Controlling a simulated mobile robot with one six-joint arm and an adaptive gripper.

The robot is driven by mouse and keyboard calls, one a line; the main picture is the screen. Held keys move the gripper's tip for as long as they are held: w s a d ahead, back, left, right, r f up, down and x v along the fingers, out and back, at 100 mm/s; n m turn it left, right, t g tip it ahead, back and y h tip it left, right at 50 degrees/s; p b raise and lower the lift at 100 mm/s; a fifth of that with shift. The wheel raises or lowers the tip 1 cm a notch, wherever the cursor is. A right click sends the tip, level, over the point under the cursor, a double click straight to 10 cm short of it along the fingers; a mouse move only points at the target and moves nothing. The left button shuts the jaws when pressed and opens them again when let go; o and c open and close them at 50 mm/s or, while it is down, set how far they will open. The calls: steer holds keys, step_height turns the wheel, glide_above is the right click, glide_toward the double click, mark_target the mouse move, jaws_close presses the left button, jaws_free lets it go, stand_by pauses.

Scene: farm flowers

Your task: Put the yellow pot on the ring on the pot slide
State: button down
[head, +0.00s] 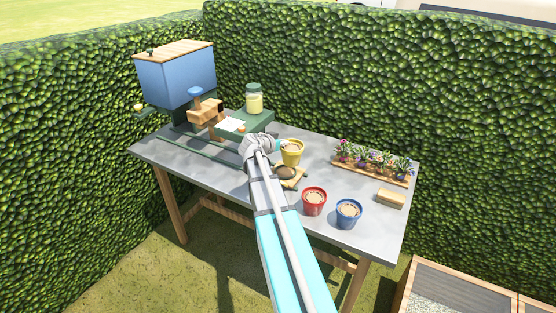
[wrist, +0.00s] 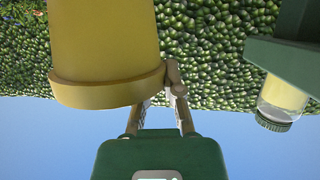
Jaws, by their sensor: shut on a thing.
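The yellow pot (head: 292,157), with soil in it, is at my gripper (head: 279,146) near the middle of the table. It appears held above or just behind a small wooden square with a dark round centre. In the wrist view, which is upside down, the yellow pot (wrist: 105,50) fills the upper left. My gripper (wrist: 160,98) is shut on its rim, one finger showing at the rim's right edge. The pot slide looks to be the green rail (head: 190,150) along the table's left part. I cannot make out the ring.
A blue hopper (head: 178,78) stands behind the rail. A jar (head: 254,99) sits on a green stand (head: 262,120). The table's front left is clear.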

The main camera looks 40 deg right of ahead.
steer(key=shift+w+d+f+b, duration=0.1)
steer(key=shift+w+f+b, duration=0.75)
steer(key=shift+f, duration=0.15)
steer(key=shift+w+d+f+b, duration=0.1)
steer(key=shift+w+f+b, duration=0.7)
steer(key=shift+f, duration=0.2)
steer(key=shift+w+f+b, duration=0.4)
steer(key=shift+f+b, duration=0.35)
steer(key=shift+b, duration=0.05)
steer(key=shift+f+b, duration=1.2)
steer(key=shift+f, duration=0.05)
steer(key=c, duration=0.8)
jaws_free()
steer(key=shift+s+r, duration=0.1)
